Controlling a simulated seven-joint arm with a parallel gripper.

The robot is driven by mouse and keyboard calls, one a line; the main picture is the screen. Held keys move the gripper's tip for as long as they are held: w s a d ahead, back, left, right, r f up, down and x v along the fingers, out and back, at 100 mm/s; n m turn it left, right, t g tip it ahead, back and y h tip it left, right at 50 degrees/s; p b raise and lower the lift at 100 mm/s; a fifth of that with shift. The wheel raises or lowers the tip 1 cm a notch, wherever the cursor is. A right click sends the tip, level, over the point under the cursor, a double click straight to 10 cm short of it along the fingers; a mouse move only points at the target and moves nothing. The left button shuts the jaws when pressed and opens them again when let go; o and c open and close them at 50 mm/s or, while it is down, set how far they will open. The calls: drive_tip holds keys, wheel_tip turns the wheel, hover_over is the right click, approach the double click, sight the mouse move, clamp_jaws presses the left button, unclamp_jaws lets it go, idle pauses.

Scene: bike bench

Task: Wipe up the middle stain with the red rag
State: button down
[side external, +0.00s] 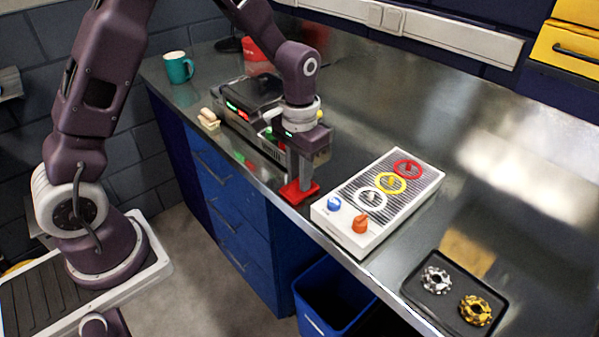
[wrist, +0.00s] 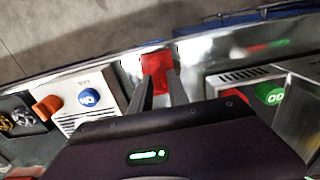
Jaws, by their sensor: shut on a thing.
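My gripper (side external: 301,178) points down at the bench's front edge, and its jaws are shut on the red rag (side external: 297,192). The rag is a small flat red piece at bench level, close to the edge. In the wrist view the rag (wrist: 157,70) shows between and beyond the two fingertips (wrist: 158,84). The steel bench top (side external: 345,135) is shiny, with bright reflections. I cannot make out a clear stain in either view; part of the bench near the rag is hidden by my gripper and the machine.
A white panel (side external: 335,217) with blue and orange knobs and coloured rings stands right of my gripper. A black machine (side external: 250,95) stands to the left. A tray (side external: 413,283) holds two sprockets at the front right. A teal mug (side external: 178,68) is far left. A blue bin (side external: 322,300) is below.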

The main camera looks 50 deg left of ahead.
drive_tip(key=shift+f, duration=0.2)
drive_tip(key=shift+a, duration=0.7)
drive_tip(key=shift+d, duration=0.1)
drive_tip(key=shift+d, duration=1.3)
